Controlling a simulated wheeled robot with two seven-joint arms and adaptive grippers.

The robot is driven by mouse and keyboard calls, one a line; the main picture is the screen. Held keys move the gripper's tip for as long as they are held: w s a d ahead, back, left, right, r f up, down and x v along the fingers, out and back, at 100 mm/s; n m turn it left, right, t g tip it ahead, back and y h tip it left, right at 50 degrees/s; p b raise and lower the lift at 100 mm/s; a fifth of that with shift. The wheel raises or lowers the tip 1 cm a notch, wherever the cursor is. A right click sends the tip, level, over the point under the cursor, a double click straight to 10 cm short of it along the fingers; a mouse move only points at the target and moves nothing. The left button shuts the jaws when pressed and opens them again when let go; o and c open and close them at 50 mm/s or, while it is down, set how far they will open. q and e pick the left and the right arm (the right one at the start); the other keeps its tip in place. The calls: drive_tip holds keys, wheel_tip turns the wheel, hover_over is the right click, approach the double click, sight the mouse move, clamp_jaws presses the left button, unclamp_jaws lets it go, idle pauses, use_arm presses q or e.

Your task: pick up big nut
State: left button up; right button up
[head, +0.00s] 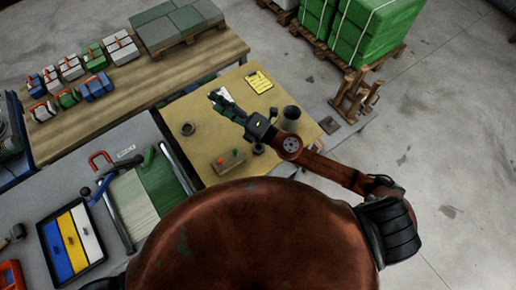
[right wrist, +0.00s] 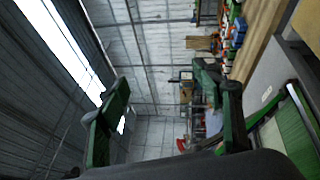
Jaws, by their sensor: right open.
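A dark ring-shaped piece that looks like the big nut (head: 188,129) lies flat on the yellow work surface (head: 207,158), left of my right gripper. My right gripper (head: 221,98) is open, with green fingers, above the far part of that surface. The nut is apart from the fingers. In the right wrist view the two green fingers (right wrist: 166,112) stand wide apart, and the nut cannot be made out there. My left gripper is not in view.
A dark cup (head: 291,118) stands right of my right forearm. A yellow note (head: 259,82) lies at the back. A tray of coloured compartments (head: 71,242) and tools (head: 118,215) are at the left.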

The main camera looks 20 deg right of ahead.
drive_tip(key=s+a+f+n+g+y, duration=0.1)
drive_tip(key=s+a+f+n+g, duration=0.35)
drive_tip(key=f+n, duration=0.2)
drive_tip(key=n+g+h, duration=0.7)
drive_tip(key=n+h, duration=0.4)
approach(259, 148)
drive_tip(key=f, duration=0.1)
drive_tip(key=x, duration=0.3)
drive_tip(key=shift+d+m, duration=0.15)
drive_tip(key=shift+m, duration=0.1)
drive_tip(key=shift+p+x, duration=0.75)
drive_tip(key=shift+x, duration=2.05)
drive_tip(key=shift+w+r, duration=0.1)
drive_tip(key=shift+c, duration=0.4)
